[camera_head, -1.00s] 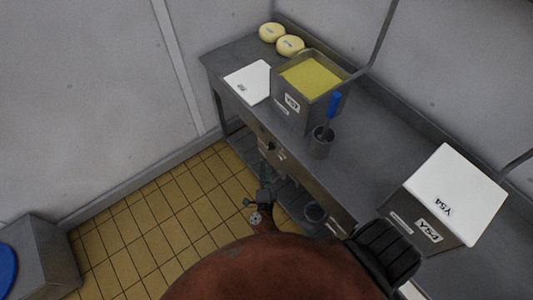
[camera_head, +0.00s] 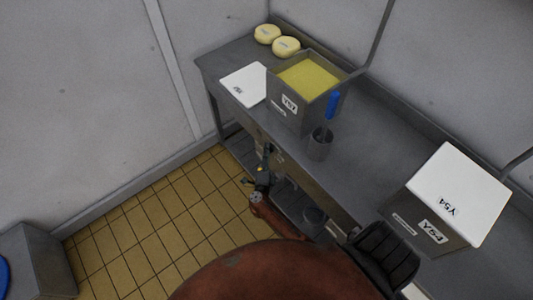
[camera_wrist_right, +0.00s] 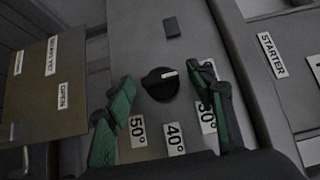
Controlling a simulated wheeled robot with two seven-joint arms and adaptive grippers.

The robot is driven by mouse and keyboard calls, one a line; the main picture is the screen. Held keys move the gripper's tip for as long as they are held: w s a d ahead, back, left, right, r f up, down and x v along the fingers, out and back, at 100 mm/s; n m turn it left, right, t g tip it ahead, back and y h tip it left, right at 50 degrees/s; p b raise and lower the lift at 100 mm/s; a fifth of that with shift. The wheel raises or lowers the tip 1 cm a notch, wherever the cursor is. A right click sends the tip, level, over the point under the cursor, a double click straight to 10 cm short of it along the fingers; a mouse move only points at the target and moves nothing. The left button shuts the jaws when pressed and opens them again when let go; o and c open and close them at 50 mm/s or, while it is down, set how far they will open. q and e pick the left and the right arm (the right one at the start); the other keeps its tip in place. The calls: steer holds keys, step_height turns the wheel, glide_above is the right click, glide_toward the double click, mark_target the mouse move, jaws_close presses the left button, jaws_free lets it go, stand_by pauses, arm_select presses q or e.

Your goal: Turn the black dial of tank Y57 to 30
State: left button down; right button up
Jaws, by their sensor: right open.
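Tank Y57 (camera_head: 287,112) is a grey box of yellow contents on the bench in the head view. In the right wrist view, the black dial (camera_wrist_right: 160,84) sits on a grey panel. Its white mark points right, slightly upward. Labels 50° (camera_wrist_right: 138,131), 40° (camera_wrist_right: 175,139) and 30° (camera_wrist_right: 208,119) lie below it, the last partly covered by a finger. My right gripper (camera_head: 265,158) is at the bench front below Y57. Its green fingers (camera_wrist_right: 163,105) are open, one on each side of the dial, apart from it. My left gripper is not in view.
A closed tank Y54 (camera_head: 436,230) stands on the bench at right. A grey pot (camera_head: 320,146) with a blue-handled tool is beside Y57. A white lid (camera_head: 245,84) and two cheeses (camera_head: 276,40) lie behind left. A STARTER label (camera_wrist_right: 271,55) shows at right.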

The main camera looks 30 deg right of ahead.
steer(key=c, duration=1.2)
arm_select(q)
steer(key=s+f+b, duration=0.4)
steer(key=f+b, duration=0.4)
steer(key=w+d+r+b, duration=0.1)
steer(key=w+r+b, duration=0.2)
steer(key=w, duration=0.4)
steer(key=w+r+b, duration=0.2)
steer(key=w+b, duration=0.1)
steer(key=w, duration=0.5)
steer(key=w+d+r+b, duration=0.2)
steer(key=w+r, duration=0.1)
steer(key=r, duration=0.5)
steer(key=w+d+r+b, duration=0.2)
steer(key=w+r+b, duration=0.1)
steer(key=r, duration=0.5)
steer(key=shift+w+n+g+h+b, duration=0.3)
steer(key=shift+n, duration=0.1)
arm_select(e)
steer(key=shift+o, duration=0.2)
steer(key=shift+w+a+f+m+t+h, duration=0.15)
steer(key=shift+m+t+h, duration=0.15)
steer(key=shift+m+h, duration=1)
steer(key=shift+s+d+f+m+t+h, duration=0.15)
steer(key=shift+m+t+h, duration=0.15)
steer(key=shift+m+h, duration=1)
steer(key=shift+w+a+f+m+t+h, duration=0.25)
steer(key=shift+m+h, duration=0.45)
steer(key=shift+m, duration=1.1)
